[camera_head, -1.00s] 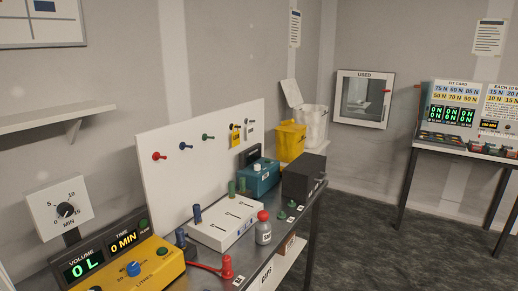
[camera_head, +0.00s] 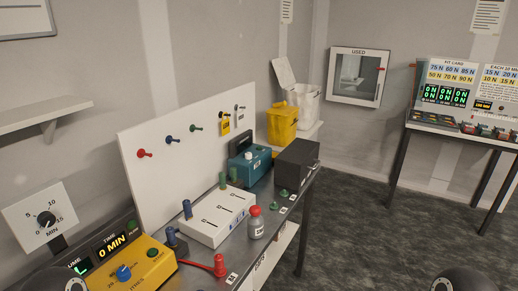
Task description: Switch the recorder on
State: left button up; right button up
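No thing in view is legibly labelled as a recorder, so I cannot tell which device it is. On the bench stand a teal box (camera_head: 252,169) with a white knob on top, a plain black box (camera_head: 297,164) to its right, and a yellow console (camera_head: 150,270) with a blue knob and a green button at the front left. Neither gripper shows; only dark rounded parts of my arms enter at the bottom edge.
A white slotted block (camera_head: 219,216) and a red-capped bottle (camera_head: 256,222) stand mid-bench. A white peg panel (camera_head: 155,185) rises behind. A yellow bin (camera_head: 282,124) stands at the bench's far end. Another table with displays (camera_head: 460,132) is at the right; open floor (camera_head: 370,220) lies between.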

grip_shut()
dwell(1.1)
